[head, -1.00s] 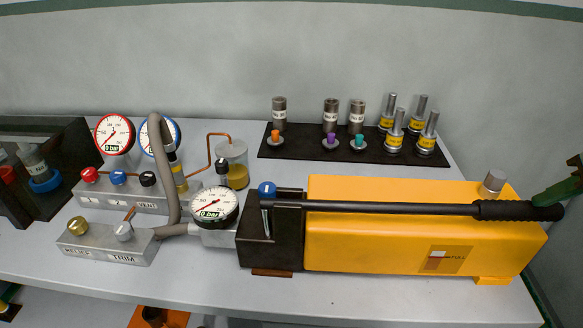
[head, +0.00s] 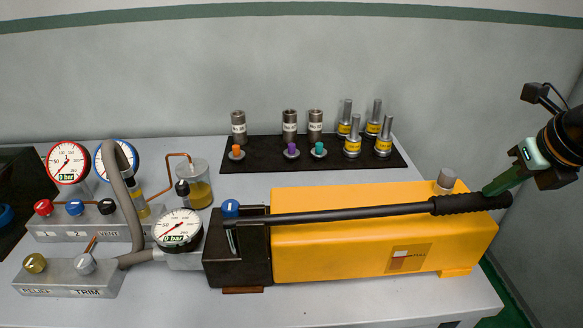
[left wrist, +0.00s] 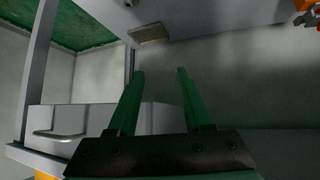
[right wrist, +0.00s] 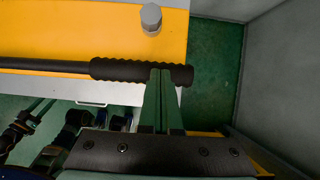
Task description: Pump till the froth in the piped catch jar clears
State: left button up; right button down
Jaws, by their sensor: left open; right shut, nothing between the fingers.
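The catch jar (head: 195,186) stands behind the gauges with a copper pipe running to it. It holds yellow-brown liquid low down; whether froth lies on it is too small to tell. The yellow hand pump (head: 350,235) has a long black lever (head: 340,212) lying nearly level above its body. My right gripper (head: 490,190) is shut, with its fingertips at the lever's ribbed grip (head: 455,204). In the right wrist view the closed fingers (right wrist: 163,72) overlap the grip near its end, with nothing between them. My left gripper (left wrist: 154,72) is open and empty, away from the pump.
The pump's gauge (head: 178,230) reads 0 bar, as does the red-rimmed gauge (head: 67,163). A valve block with a brass knob (head: 35,263) sits front left. A black mat (head: 240,167) carries fittings and several yellow-banded cylinders. The bench front is mostly clear.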

jog(key=r+p, duration=0.2)
jog(key=r, duration=0.2)
jog(key=shift+a+r+p, duration=0.25)
jog(key=shift+r+p, duration=0.1)
jog(key=shift+p, duration=0.05)
notch_tip(320, 180, up, 8)
jog(key=a+p, duration=0.2)
jog(key=p, duration=0.5)
jog(key=shift+a, duration=0.1)
jog(key=shift+r, duration=0.1)
jog(key=shift+r+p, duration=0.3)
jog(key=shift+r, duration=2.15)
